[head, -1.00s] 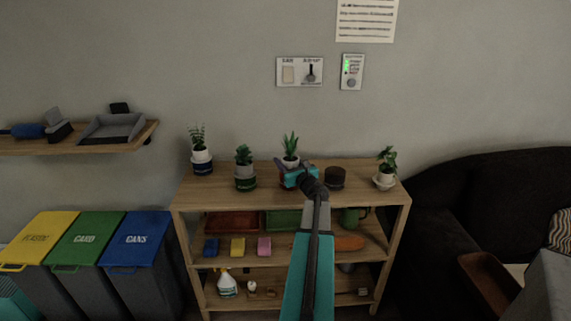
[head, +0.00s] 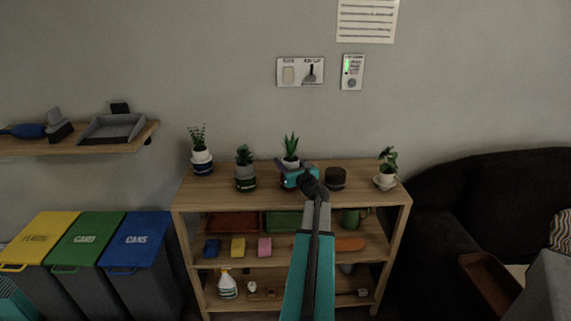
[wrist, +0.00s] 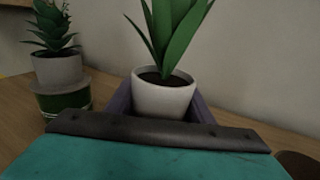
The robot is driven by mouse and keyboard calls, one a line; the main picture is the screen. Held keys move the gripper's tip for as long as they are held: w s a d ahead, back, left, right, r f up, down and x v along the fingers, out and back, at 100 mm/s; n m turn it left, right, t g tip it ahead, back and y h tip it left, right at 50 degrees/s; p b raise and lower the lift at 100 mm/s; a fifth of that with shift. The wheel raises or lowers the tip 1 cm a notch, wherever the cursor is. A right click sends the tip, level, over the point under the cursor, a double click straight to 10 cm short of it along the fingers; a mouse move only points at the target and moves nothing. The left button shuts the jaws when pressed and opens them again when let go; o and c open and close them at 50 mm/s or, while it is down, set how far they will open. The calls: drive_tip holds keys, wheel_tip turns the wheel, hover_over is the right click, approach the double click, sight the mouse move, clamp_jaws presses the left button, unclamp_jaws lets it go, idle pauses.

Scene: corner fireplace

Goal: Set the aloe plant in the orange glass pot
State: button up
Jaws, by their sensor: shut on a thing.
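The aloe plant (head: 291,146), with long pointed green leaves in a small white pot, stands upright at the middle of the shelf unit's top. My gripper (wrist: 162,108) is shut on its white pot, one finger on each side, in the wrist view. My wrist hides the pot's underside, so I cannot tell whether it touches anything below. I cannot make out an orange glass pot for certain. A dark brown round pot (head: 335,178) stands just right of my gripper on the shelf top.
Two potted plants stand left of my gripper: a leafy one (head: 202,160) and a succulent (head: 245,170). Another plant (head: 385,168) stands at the right end. The wall is close behind. The shelf unit (head: 190,205) has loose items on its lower boards.

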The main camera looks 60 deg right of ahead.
drive_tip(key=shift+f+b, duration=0.55)
idle(0.9)
drive_tip(key=o, duration=0.9)
drive_tip(key=shift+s+a, duration=0.1)
drive_tip(key=shift+s, duration=0.05)
drive_tip(key=shift+b+v, duration=0.95)
drive_tip(key=shift+v, duration=5.8)
drive_tip(key=shift+s, duration=0.1)
